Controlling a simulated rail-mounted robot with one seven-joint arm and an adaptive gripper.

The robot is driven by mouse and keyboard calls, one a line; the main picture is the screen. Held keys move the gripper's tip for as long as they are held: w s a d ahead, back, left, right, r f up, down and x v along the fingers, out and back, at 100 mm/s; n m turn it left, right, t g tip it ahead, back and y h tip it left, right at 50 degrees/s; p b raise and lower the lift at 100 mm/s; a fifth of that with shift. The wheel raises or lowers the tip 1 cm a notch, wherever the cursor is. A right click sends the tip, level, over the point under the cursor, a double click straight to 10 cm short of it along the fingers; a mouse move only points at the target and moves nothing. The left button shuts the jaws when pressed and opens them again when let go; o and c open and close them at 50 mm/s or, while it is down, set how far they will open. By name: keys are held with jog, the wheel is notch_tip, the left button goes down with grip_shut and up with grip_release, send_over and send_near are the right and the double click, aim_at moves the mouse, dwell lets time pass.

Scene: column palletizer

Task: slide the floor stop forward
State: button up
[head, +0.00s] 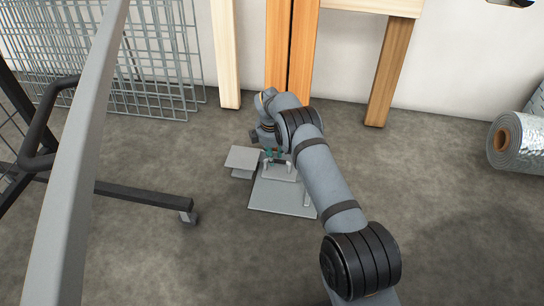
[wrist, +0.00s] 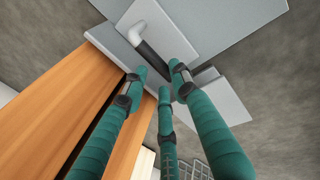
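The floor stop (head: 280,198) is a flat grey plate assembly on the floor, with a raised small plate at its left and a pale bar handle on top. In the wrist view its grey plate (wrist: 235,22) fills the top, and the handle (wrist: 139,33) shows a pale bent end and a dark middle. My gripper (head: 273,153) is over the handle, pointing down. In the wrist view its green fingers (wrist: 160,80) are spread apart near the dark part of the handle. The handle's other end is hidden behind the fingers, and I cannot tell whether they touch it.
Orange wooden posts (head: 290,50) stand against the wall just behind the stop. A wheeled dark frame leg (head: 150,199) lies to the left, and wire mesh panels (head: 150,60) lean behind it. A foil roll (head: 520,142) is at the far right. The floor between is open.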

jog(key=shift+o, duration=1)
jog(key=v, duration=1.2)
jog(key=x, duration=1.2)
jog(key=shift+s+f, duration=0.1)
jog(key=shift+s+a+p, duration=0.15)
jog(key=shift+s+p, duration=0.05)
jog(key=shift+p, duration=0.15)
jog(key=shift+s, duration=0.1)
